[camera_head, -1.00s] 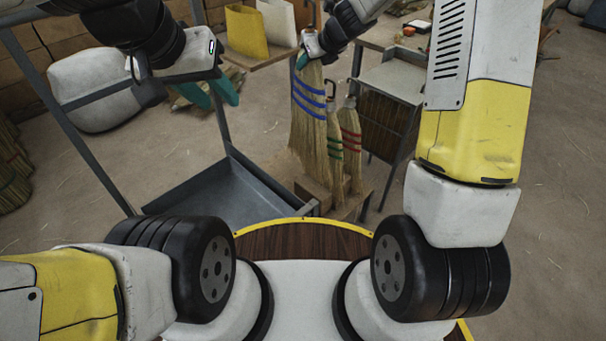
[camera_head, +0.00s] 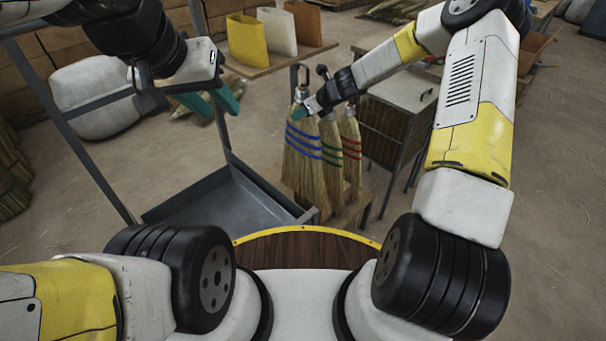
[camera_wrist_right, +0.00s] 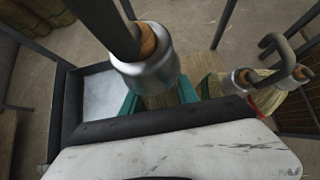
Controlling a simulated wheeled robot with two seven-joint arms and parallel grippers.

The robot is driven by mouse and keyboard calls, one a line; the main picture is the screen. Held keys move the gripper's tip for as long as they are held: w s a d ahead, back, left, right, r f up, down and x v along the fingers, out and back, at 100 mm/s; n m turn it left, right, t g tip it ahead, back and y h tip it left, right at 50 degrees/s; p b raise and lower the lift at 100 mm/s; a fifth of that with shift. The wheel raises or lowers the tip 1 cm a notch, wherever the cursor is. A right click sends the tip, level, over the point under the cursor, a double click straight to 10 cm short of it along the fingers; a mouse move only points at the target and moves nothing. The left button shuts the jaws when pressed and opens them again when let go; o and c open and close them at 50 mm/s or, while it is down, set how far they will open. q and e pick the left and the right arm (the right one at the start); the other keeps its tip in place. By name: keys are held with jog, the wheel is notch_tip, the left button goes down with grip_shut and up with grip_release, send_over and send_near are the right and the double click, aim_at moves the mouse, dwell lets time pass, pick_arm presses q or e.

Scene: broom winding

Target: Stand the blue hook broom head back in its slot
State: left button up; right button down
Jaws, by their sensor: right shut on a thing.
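The blue-striped broom head (camera_head: 302,155) hangs upright, bristles down, at the left end of the wooden rack (camera_head: 350,213). Its dark hook and silver ferrule (camera_wrist_right: 147,72) show large in the right wrist view. My right gripper (camera_head: 303,113) is shut on this broom head just below the ferrule. Its teal fingers show on both sides in the wrist view. The bristle bottom is near the rack; I cannot tell whether it is inside a slot. My left gripper (camera_head: 212,103) is open and empty, off to the left in the air.
The green-striped broom head (camera_head: 331,160) and red-striped broom head (camera_head: 352,150) stand close on the right. A grey metal tray (camera_head: 215,200) on a post frame lies left of the rack. A grey-topped stand (camera_head: 402,92) is behind, to the right.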

aim_at(303, 152)
notch_tip(303, 152, down, 17)
jog(key=shift+f, duration=0.1)
dwell(0.3)
jog(key=shift+f, duration=0.1)
jog(key=c, duration=0.9)
grip_release()
